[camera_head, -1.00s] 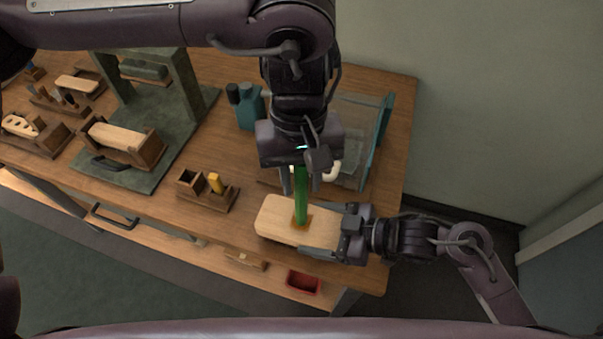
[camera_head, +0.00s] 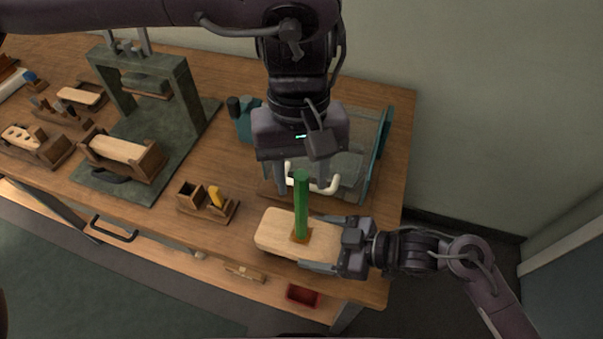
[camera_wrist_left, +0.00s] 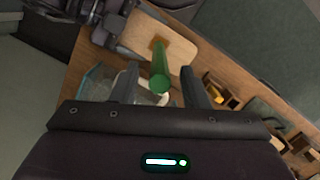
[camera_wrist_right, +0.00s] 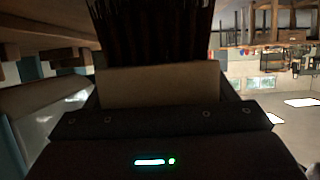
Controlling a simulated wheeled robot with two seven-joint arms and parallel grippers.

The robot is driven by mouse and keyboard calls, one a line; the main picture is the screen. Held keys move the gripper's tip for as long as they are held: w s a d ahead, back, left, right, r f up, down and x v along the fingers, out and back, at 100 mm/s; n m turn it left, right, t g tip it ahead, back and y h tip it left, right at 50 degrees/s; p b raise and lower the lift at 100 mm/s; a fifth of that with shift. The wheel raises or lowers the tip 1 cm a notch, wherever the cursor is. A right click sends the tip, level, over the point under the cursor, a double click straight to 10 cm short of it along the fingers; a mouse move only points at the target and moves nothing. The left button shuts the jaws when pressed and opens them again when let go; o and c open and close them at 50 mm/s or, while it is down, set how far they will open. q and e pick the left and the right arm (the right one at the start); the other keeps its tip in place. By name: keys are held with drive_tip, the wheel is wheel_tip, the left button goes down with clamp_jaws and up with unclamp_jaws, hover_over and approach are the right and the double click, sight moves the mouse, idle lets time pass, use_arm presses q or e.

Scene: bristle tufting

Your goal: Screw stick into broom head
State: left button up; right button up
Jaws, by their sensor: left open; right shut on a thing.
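The broom head (camera_head: 273,231), a pale wooden block, is held over the front right of the bench. The green stick (camera_head: 301,208) stands upright on it, its lower end at an orange-brown square patch (camera_head: 300,236). My left gripper (camera_head: 308,190) is open around or just above the stick's top, touching nothing that I can see. The left wrist view shows the stick (camera_wrist_left: 161,72) between the spread fingers. My right gripper (camera_head: 329,245) is shut on the right end of the block. Dark bristles (camera_wrist_right: 150,35) hang from the block (camera_wrist_right: 160,84) in the right wrist view.
A clear bin (camera_head: 358,150) with a white handle and teal side stands behind the block. A teal bottle (camera_head: 243,123), a small wooden holder (camera_head: 207,207) and a green press frame (camera_head: 195,95) stand further left. A red tray (camera_head: 302,295) lies below the front edge.

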use_arm(q)
drive_tip(key=shift+o, duration=0.5)
drive_tip(key=n, duration=0.2)
drive_tip(key=shift+r+n, duration=0.3)
drive_tip(key=shift+r, duration=0.05)
drive_tip(key=n, duration=0.2)
drive_tip(key=r+n, duration=0.1)
drive_tip(key=n, duration=0.1)
drive_tip(key=shift+w+r+t, duration=0.1)
drive_tip(key=shift+t, duration=0.2)
drive_tip(key=n, duration=0.2)
drive_tip(key=r+n, duration=0.1)
drive_tip(key=n, duration=0.3)
drive_tip(key=shift+r, duration=0.35)
drive_tip(key=n, duration=0.2)
drive_tip(key=r+n, duration=0.1)
drive_tip(key=n, duration=0.3)
drive_tip(key=shift+r+t, duration=0.35)
drive_tip(key=shift+t, duration=0.05)
drive_tip(key=n, duration=0.2)
drive_tip(key=r+n, duration=0.1)
drive_tip(key=n, duration=0.3)
drive_tip(key=r+n, duration=0.1)
drive_tip(key=n, duration=0.1)
drive_tip(key=shift+f, duration=0.1)
